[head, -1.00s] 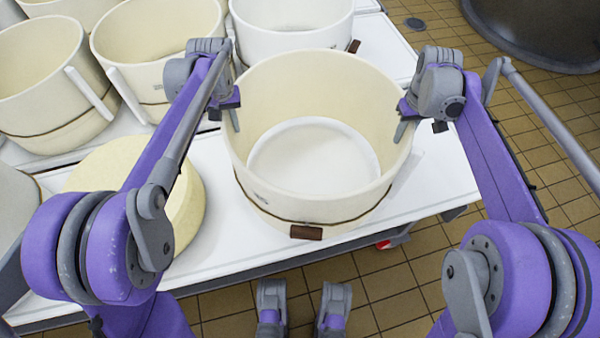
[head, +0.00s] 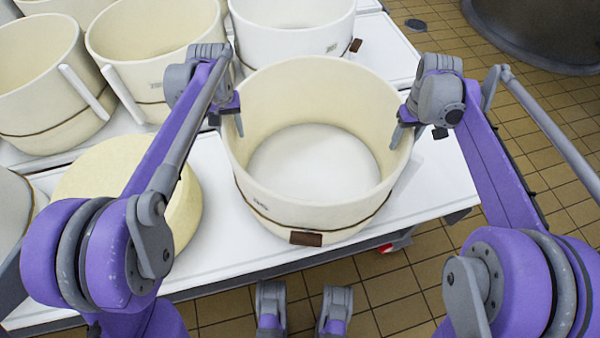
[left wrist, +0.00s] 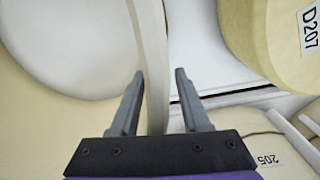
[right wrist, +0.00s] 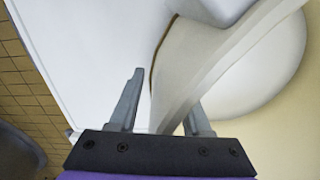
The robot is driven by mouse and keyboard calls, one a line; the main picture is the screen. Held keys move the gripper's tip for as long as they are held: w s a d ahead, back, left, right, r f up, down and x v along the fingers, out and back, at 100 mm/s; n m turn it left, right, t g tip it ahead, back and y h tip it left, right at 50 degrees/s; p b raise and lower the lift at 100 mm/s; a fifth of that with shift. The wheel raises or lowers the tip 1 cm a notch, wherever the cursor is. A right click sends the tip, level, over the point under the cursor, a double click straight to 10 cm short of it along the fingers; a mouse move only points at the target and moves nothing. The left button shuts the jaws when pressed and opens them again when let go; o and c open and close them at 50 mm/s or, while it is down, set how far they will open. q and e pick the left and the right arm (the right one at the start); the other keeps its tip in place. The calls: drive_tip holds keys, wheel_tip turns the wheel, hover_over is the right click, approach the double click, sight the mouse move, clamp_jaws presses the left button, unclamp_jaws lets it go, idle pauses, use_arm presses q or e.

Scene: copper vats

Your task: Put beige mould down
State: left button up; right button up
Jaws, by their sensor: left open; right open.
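The beige mould (head: 318,205) is a large round open tub with a dark band and a brown tag near its base. It stands upright on the front part of the white table (head: 225,235). My left gripper (head: 228,122) is open at its left rim; in the left wrist view the mould wall (left wrist: 155,70) runs between the fingers (left wrist: 158,78). My right gripper (head: 407,133) is open at its right rim; in the right wrist view the wall (right wrist: 205,75) runs down between the fingers (right wrist: 163,85). Whether the fingers touch the wall cannot be told.
A pale yellow cheese wheel (head: 183,205) lies left of the mould, partly behind my left arm. Other beige moulds (head: 40,85) (head: 150,45) and a white mould (head: 290,40) stand behind. The table's front edge is close. A dark vat (head: 540,35) stands at far right on tiled floor.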

use_arm(q)
wheel_tip(320, 180, up, 12)
drive_tip(key=shift+f, duration=0.15)
use_arm(e)
wheel_tip(320, 180, up, 12)
idle(0.5)
use_arm(q)
drive_tip(key=shift+a, duration=0.15)
use_arm(e)
drive_tip(key=shift+r+p, duration=0.3)
drive_tip(key=shift+r, duration=0.1)
use_arm(q)
wheel_tip(320, 180, up, 6)
drive_tip(key=a+p, duration=0.2)
drive_tip(key=p, duration=0.2)
drive_tip(key=shift+f+p, duration=0.15)
drive_tip(key=shift+p, duration=0.15)
use_arm(e)
wheel_tip(320, 180, up, 6)
drive_tip(key=shift+s, duration=0.4)
use_arm(q)
drive_tip(key=shift+a, duration=0.1)
